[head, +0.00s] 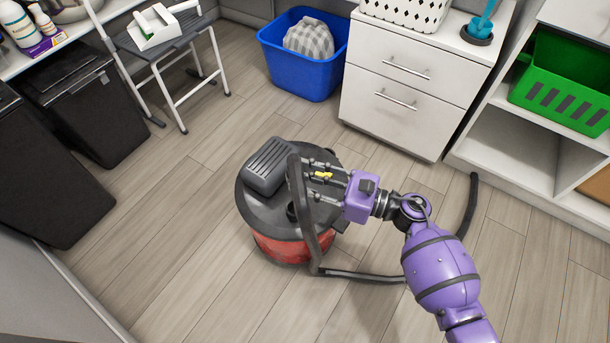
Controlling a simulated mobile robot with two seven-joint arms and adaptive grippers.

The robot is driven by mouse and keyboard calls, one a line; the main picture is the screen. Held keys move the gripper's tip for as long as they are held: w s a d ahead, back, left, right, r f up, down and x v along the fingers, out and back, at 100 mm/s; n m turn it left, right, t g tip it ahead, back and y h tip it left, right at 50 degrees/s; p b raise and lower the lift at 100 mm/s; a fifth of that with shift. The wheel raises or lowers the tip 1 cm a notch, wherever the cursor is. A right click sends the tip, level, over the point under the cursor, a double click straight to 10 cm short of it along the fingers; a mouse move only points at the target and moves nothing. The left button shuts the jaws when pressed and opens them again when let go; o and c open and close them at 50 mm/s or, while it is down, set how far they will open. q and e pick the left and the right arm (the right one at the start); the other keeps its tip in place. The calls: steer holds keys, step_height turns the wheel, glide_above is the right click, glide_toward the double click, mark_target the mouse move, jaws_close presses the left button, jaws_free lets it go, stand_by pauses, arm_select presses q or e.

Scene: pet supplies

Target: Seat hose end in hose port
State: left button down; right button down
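A canister vacuum with a black lid (259,210) and a red drum (280,248) stands on the floor in the middle of the head view. A dark grey hose (312,240) rises in front of its lid, its upper part beside my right gripper's fingertips. My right gripper (312,180), on the purple arm, reaches over the lid from the right with its fingers spread apart. I cannot tell whether they touch the hose. A small dark round fitting (292,211) shows on the lid beside the hose; the port opening is not clear. My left gripper is not in view.
The hose runs along the floor, passes behind my arm and ends at the right. A white drawer cabinet (395,118), a blue bin (300,75) and a folding step stool (170,50) stand behind. Black bins (85,130) stand at left. The floor around the vacuum is largely clear.

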steer(key=shift+s+a, duration=0.2)
steer(key=shift+s, duration=0.25)
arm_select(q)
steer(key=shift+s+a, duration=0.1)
arm_select(e)
steer(key=shift+w, duration=0.1)
